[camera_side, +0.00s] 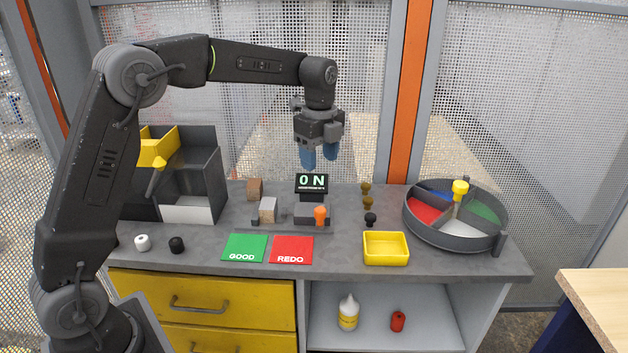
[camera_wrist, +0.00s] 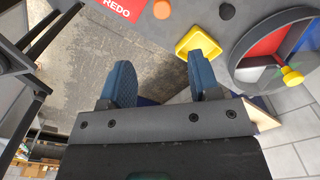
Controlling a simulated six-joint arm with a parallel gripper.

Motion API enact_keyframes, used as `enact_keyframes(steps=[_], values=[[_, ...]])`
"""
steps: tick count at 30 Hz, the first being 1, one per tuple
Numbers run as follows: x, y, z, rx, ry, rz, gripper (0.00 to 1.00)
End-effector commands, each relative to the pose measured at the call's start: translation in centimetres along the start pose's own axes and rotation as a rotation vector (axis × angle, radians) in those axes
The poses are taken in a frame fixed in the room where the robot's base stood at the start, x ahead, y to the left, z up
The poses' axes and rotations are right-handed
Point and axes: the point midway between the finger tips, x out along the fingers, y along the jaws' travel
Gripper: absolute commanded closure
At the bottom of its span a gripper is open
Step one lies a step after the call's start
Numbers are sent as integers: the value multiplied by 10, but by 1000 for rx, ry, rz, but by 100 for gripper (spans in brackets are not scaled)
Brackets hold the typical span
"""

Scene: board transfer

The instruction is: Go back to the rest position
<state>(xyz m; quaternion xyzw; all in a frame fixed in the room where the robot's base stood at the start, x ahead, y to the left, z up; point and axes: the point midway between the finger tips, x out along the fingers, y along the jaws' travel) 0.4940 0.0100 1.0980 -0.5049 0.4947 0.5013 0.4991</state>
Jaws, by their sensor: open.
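My gripper (camera_side: 319,156) has two blue fingers. In the side view it hangs above the back middle of the bench, over a small device with a lit display (camera_side: 311,182) reading "0 N". The fingers stand apart with nothing between them. In the wrist view my gripper (camera_wrist: 160,84) also shows open and empty, with floor and bench edge beyond the fingertips.
Green GOOD (camera_side: 244,246) and red REDO (camera_side: 291,248) pads lie at the front. A yellow tray (camera_side: 386,260) and a round divided tray (camera_side: 435,233) stand right. A grey box (camera_side: 217,163) stands left. An orange knob (camera_side: 320,214) sticks up by the device.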

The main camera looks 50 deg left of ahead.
Motion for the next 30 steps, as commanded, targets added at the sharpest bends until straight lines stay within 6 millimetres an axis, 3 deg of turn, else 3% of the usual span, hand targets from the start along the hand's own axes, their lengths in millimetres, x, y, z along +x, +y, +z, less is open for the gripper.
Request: enact_keyframes(steps=[5,9,13,17,24,30], values=[[-32,38,-12,-201,1,-70,44],[-56,86,-25,-452,24,-149,44],[-68,134,-34,-690,67,-219,44],[-69,182,-42,-925,131,-282,44],[-48,258,-52,-1316,283,-358,44],[-30,287,-55,-1493,368,-375,44]])
